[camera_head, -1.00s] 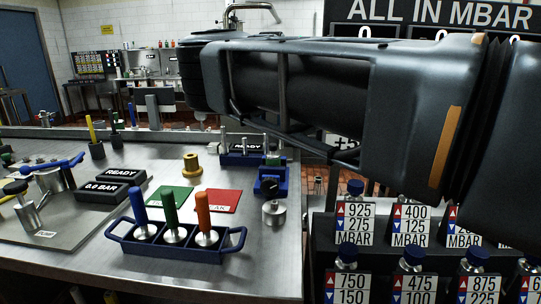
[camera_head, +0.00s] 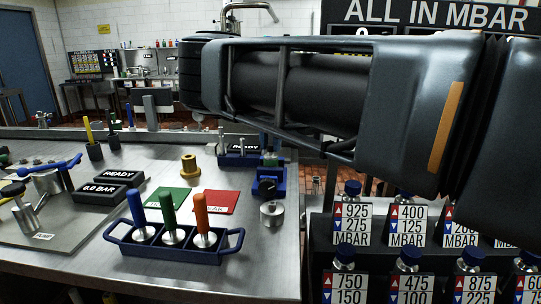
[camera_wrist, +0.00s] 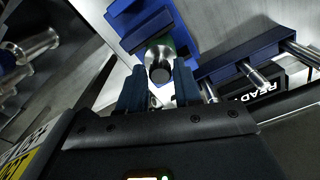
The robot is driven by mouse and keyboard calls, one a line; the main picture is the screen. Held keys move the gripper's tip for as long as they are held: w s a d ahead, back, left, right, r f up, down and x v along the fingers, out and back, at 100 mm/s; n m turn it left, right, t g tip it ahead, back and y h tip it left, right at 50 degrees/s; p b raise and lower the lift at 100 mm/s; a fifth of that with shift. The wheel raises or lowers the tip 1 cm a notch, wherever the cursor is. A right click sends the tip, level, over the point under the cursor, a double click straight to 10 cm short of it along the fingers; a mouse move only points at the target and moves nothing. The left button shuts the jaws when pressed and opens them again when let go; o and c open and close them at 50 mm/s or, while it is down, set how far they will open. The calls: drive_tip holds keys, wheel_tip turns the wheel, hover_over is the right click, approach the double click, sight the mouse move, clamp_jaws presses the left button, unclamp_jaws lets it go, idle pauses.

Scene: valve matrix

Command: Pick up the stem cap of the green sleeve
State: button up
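In the wrist view, my gripper (camera_wrist: 160,73) is open, with one dark blue finger on each side. A silver round-ended metal part (camera_wrist: 159,58), possibly the stem cap, shows beyond and between the fingertips. A visible gap separates it from the fingers, and I cannot tell its depth. Green shows beside it, on a blue fixture (camera_wrist: 187,18). In the head view, a blue fixture (camera_head: 268,182) stands right of the red card. A green-handled piece (camera_head: 170,212) stands in the front blue rack (camera_head: 172,250).
A READY box (camera_wrist: 257,87) and a blue pin rack (camera_wrist: 238,68) lie close right of the fingers. Blue-handled (camera_head: 137,212) and orange-handled (camera_head: 203,218) pieces stand in the front rack. A brass piece (camera_head: 190,165) stands behind the cards.

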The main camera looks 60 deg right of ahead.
clamp_jaws()
